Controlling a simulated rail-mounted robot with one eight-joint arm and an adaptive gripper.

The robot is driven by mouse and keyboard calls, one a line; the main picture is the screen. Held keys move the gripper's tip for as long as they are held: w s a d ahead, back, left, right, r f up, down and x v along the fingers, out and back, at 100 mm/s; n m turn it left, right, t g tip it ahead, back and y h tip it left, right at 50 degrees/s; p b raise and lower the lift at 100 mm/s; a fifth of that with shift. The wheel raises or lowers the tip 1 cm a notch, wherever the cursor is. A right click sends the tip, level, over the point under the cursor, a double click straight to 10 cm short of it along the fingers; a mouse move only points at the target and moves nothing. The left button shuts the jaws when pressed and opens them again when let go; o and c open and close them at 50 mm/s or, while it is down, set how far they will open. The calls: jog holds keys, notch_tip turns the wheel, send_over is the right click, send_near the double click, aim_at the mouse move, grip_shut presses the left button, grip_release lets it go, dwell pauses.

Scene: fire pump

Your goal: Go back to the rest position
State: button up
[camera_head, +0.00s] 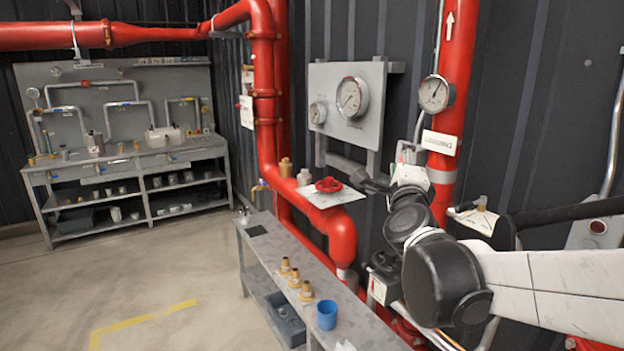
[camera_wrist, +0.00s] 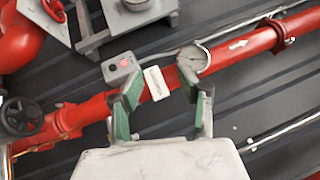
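My arm comes in from the right in the head view, and my gripper (camera_head: 372,180) is in front of the dark wall, left of the vertical red pipe (camera_head: 455,90). In the wrist view my gripper (camera_wrist: 160,80) has its two green-and-grey fingers spread apart with nothing held between them. Behind the fingers is the red pipe with a white label (camera_wrist: 156,84) and a round gauge (camera_wrist: 195,58). In the head view a red handwheel (camera_head: 328,185) on a white plate is left of my gripper, apparently apart from it.
A narrow metal bench (camera_head: 262,262) holds several brass fittings (camera_head: 295,277) and a blue cup (camera_head: 326,315). A gauge panel (camera_head: 345,100) is on the wall. A workbench (camera_head: 130,160) stands at the back left. The floor (camera_head: 150,270) at the left is clear.

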jog(key=s+a+f+n+g+y, duration=0.3)
jog(key=s+a+f+n+y, duration=0.15)
jog(key=s+n, duration=0.4)
jog(key=s+d+f+n+g, duration=0.2)
jog(key=s+f+n+g, duration=0.3)
jog(key=s+f, duration=0.4)
jog(key=s+d+f+n+g+h, duration=0.1)
jog(key=s+d+f+n+g, duration=0.2)
jog(key=s+f+n+g, duration=0.2)
jog(key=s+f+n, duration=0.3)
jog(key=s+f, duration=0.1)
jog(key=s, duration=0.3)
jog(key=shift+s+d+f, duration=0.25)
jog(key=shift+d, duration=0.05)
